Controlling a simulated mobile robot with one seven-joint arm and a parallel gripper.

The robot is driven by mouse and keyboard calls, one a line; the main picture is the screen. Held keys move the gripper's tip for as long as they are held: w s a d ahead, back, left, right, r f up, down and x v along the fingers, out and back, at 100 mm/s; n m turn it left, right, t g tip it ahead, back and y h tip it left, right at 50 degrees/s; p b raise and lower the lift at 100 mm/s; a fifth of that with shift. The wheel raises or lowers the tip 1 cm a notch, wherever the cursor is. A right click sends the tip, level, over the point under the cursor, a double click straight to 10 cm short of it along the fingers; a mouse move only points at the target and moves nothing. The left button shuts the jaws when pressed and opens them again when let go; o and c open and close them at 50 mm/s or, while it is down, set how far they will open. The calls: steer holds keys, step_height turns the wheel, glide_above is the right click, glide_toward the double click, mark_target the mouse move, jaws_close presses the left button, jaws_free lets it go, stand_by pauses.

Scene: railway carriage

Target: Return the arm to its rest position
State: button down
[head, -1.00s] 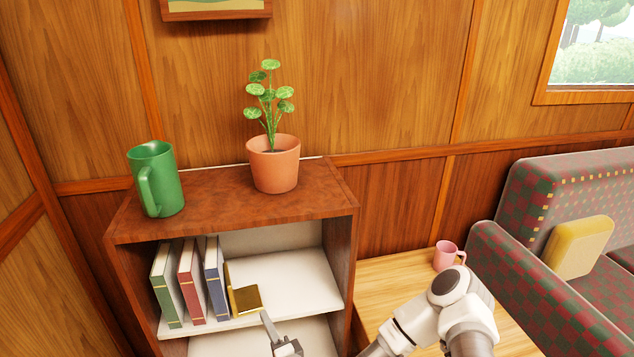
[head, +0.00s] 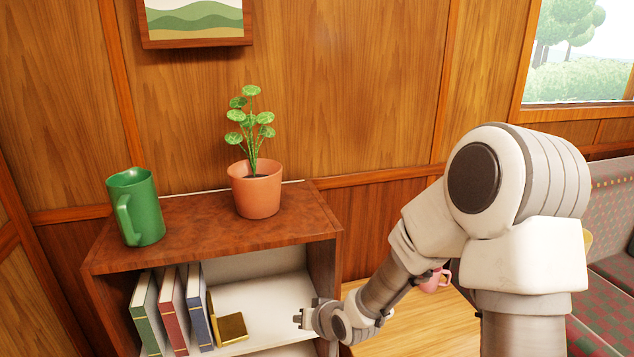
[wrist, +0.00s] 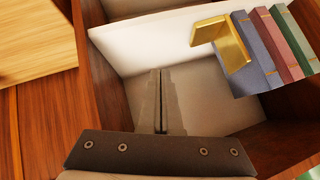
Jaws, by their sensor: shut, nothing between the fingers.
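My gripper (head: 298,318) is shut and empty, in front of the right part of the bookcase opening. In the wrist view its closed fingers (wrist: 161,100) show against the pale shelf. My arm is bent, with a large joint raised at the right of the head view, hiding part of the seat and table. The bookcase (head: 190,232) stands upright below the wall. On its shelf, green, red and blue books (head: 172,306) stand in a row at the left, with a gold bookend (head: 231,328) against the blue one. The bookend also shows in the wrist view (wrist: 233,50), apart from the fingers.
A green mug (head: 140,210) and a potted plant (head: 255,193) stand on the bookcase top. A wooden table (head: 425,325) is to the right, with a pink mug (head: 440,281) partly hidden by my arm. A checked seat (head: 612,215) is at the far right.

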steer(key=s+d+r+h, duration=0.3)
steer(key=s+d+r, duration=0.1)
steer(key=d+r, duration=0.25)
steer(key=s+d+r+h, duration=0.2)
steer(key=s+d+r, duration=0.2)
steer(key=d+r, duration=0.3)
steer(key=s+d+r+m+g, duration=0.15)
steer(key=s+r, duration=0.25)
steer(key=s, duration=0.5)
steer(key=s+d+r+g, duration=0.1)
steer(key=s+d+r, duration=0.1)
steer(key=s+r, duration=0.45)
step_height(320, 180, up, 19)
steer(key=s+p, duration=0.1)
steer(key=p, duration=2)
steer(key=shift+s+d+h, duration=0.15)
steer(key=shift+s+h, duration=0.15)
steer(key=shift+r, duration=0.1)
